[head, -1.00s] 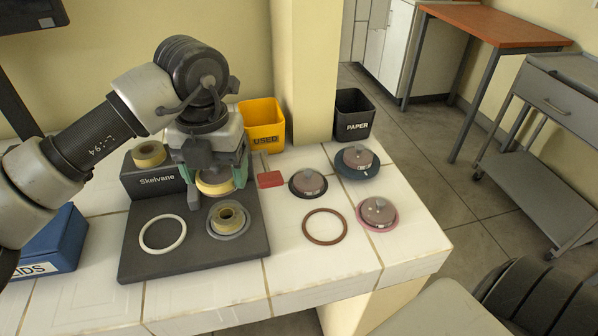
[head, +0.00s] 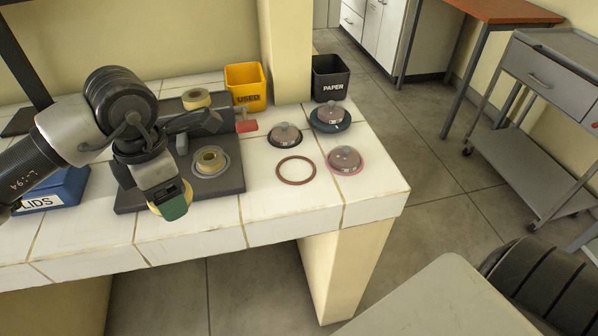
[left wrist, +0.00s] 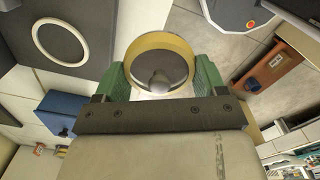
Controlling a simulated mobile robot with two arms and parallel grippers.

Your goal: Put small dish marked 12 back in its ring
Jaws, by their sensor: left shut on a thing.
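My left gripper (head: 172,206) is shut on a round, yellow-sided dish (head: 154,208), held over the front of the dark Skelvane stand. In the left wrist view the dish (left wrist: 160,62) shows a grey face and central knob between the green fingers; no number is legible. A brown ring (head: 278,172) lies empty on the white bench. Three pinkish knobbed dishes sit in a black ring (head: 271,139), a blue ring (head: 316,125) and a pink ring (head: 331,166). The white ring (left wrist: 35,40) lies empty on the stand; my arm hides it in the head view. My right gripper is out of view.
The Skelvane stand (head: 228,180) carries yellow round pieces at its back (head: 196,98) and right (head: 210,159). A yellow USED bin (head: 246,86) and black PAPER bin (head: 331,80) stand behind. A blue box (head: 55,188) is left. Bare bench lies around the brown ring.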

